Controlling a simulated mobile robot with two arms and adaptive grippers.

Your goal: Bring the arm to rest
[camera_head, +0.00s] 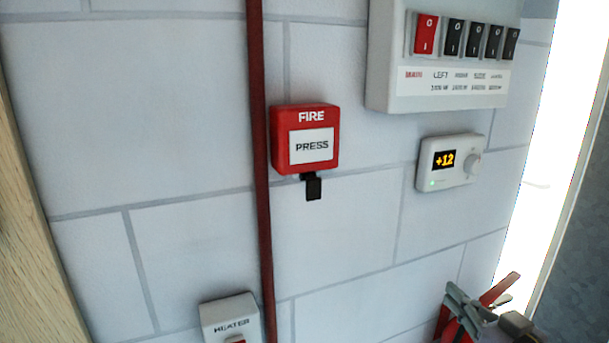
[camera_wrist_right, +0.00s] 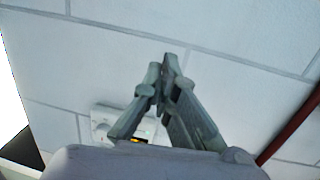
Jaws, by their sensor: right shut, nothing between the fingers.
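My right gripper (camera_head: 453,291) shows at the lower right of the head view, in front of the wall and below the thermostat. In the right wrist view its grey-green fingers (camera_wrist_right: 166,72) meet at the tips, with nothing between them. A white unit with an orange display (camera_wrist_right: 108,117) is partly hidden behind the fingers there. My left gripper is in neither view.
The white block wall carries a red fire box (camera_head: 306,138), a thermostat (camera_head: 430,178) reading +12, a switch panel (camera_head: 440,88) and a heater box (camera_head: 228,310). A red pipe (camera_head: 259,200) runs vertically. Red parts beside the gripper are unclear.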

